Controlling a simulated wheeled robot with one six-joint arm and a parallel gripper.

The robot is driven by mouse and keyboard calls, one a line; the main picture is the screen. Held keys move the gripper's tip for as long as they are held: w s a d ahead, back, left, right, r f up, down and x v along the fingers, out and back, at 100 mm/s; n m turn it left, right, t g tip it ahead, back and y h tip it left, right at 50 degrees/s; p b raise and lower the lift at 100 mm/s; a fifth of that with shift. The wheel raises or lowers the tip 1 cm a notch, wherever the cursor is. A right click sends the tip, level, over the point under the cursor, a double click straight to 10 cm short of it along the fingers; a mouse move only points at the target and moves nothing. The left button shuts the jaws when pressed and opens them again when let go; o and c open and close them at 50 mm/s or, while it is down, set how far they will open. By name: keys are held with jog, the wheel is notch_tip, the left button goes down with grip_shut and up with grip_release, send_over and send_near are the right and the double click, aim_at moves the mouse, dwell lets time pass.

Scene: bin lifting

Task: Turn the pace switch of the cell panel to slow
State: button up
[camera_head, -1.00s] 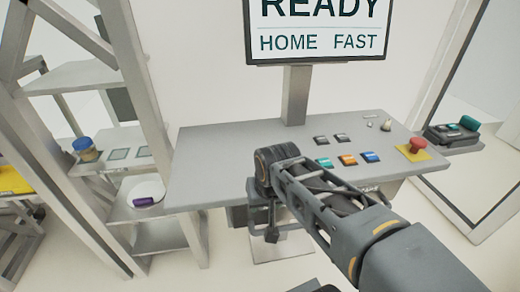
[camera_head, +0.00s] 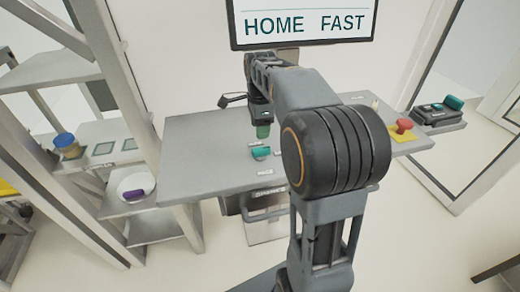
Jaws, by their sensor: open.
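The cell panel (camera_head: 190,165) is a grey desk-like surface, largely covered by my arm. My gripper (camera_head: 262,138) hangs over its left-middle part, fingers pointing down, just behind a teal control (camera_head: 261,153). It is open; a green patch shows at its tip, and I cannot tell whether it touches anything. A small pale knob (camera_head: 375,103) stands near the panel's back right. The screen (camera_head: 305,24) above reads HOME and FAST.
A red mushroom button (camera_head: 403,126) on a yellow plate sits at the panel's right end. A side shelf at right holds a black box with a teal knob (camera_head: 453,102). Shelving at left holds a blue-lidded jar (camera_head: 67,145) and a white bowl (camera_head: 136,185) with a purple item.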

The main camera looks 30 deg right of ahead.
aim_at(260, 149)
notch_tip(260, 149, down, 9)
jog(key=shift+f, duration=0.15)
dwell(0.4)
jog(key=c, duration=0.9)
